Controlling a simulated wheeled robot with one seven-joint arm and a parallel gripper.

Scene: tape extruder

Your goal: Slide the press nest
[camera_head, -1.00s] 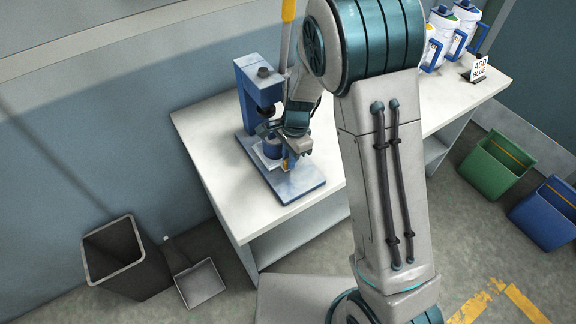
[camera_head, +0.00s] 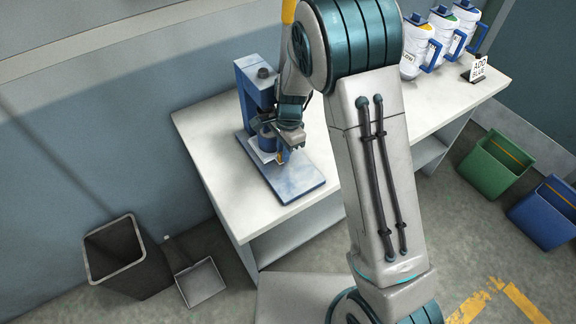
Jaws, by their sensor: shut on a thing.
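A blue press (camera_head: 254,92) stands on the white table with its pale blue base plate (camera_head: 296,182) toward the front. The press nest (camera_head: 262,154), a small pale and blue carriage, sits on the base under the press head. It is partly hidden by my gripper. My gripper (camera_head: 281,152) comes down at the right side of the nest and is shut on it near a small yellow part. The exact finger contact is too small to see. The front part of the base plate is bare.
The white table (camera_head: 215,165) has free room left of the press. White jugs (camera_head: 443,38) with blue handles and a small sign (camera_head: 476,70) stand at the far right. On the floor are a dark bin (camera_head: 125,258), a dustpan (camera_head: 201,283), a green bin (camera_head: 494,163) and a blue bin (camera_head: 545,212).

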